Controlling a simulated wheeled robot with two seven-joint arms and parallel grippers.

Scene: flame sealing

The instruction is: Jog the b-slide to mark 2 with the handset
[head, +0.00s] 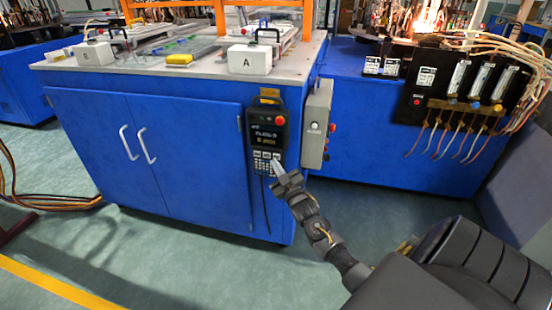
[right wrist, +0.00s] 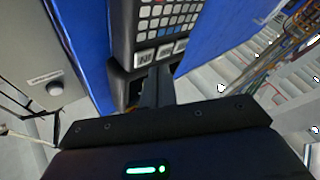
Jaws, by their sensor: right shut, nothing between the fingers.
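The black handset (head: 267,137) hangs on the right end of the blue cabinet's front. Its screen shows small lit text, too small to read surely, and a red button sits at its top right. My right gripper (head: 277,168) is shut and empty at the handset's lower keys. In the right wrist view the shut fingers (right wrist: 157,88) point at the row of large keys (right wrist: 163,52) at the handset's lower end. I cannot tell whether the tips touch a key. The block marked A (head: 250,59) and the block marked B (head: 93,54) stand on the bench top. My left gripper is out of view.
A grey switch box (head: 316,124) is fixed just right of the handset, close to my right gripper. A yellow sponge-like block (head: 179,59) lies on the bench top (head: 130,77). A black gas panel (head: 455,85) with hoses stands at the right. The floor in front is clear.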

